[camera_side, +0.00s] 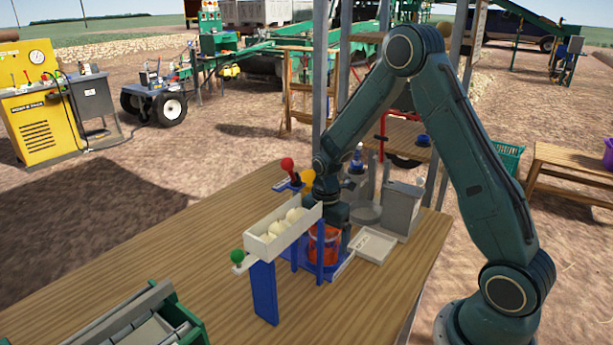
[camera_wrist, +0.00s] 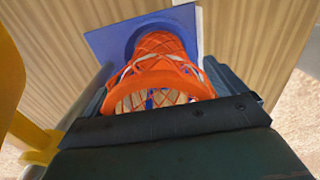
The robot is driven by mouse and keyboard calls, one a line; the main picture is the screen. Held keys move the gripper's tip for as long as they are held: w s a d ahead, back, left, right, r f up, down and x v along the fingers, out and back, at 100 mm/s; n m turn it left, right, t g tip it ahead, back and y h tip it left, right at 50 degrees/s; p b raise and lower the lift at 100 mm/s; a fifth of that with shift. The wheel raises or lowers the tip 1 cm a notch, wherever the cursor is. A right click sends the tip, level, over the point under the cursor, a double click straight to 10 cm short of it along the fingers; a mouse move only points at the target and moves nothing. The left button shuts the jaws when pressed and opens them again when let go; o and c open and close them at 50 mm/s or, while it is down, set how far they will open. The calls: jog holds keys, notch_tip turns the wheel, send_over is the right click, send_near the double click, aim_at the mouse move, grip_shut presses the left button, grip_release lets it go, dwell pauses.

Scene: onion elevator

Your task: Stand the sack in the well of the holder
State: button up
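The sack (camera_side: 328,241) is an orange-red mesh bag with an open rim. In the wrist view the sack (camera_wrist: 158,77) sits between the two fingers of my gripper (camera_wrist: 155,86), which appear to press on its sides. In the side view my gripper (camera_side: 334,218) is partly hidden behind the white trough and the sack. The blue holder (camera_side: 325,273) lies on the table under the sack. In the wrist view the holder (camera_wrist: 107,44) shows a round well around the sack's far, lower end. I cannot tell whether the sack's bottom touches the well floor.
A white trough (camera_side: 262,247) with pale onions stands on blue supports (camera_side: 265,293) close beside the sack. Green (camera_side: 237,256), red (camera_side: 287,163) and yellow (camera_side: 308,180) knobs are near it. A white tray (camera_side: 372,245) and grey box (camera_side: 402,208) stand right.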

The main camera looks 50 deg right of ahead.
jog(key=shift+r, duration=0.15)
notch_tip(320, 180, up, 12)
dwell(0.9)
jog(key=shift+r, duration=0.1)
dwell(0.4)
jog(key=s+a+r+m+t, duration=0.3)
jog(key=s+a+r+m, duration=0.5)
jog(key=r, duration=0.3)
jog(key=s+a+r+m+t, duration=0.2)
jog(key=s+a+m, duration=0.1)
jog(key=s+m, duration=0.7)
jog(key=s, duration=0.4)
jog(key=shift+r+t, duration=0.2)
jog(key=shift+t, duration=0.1)
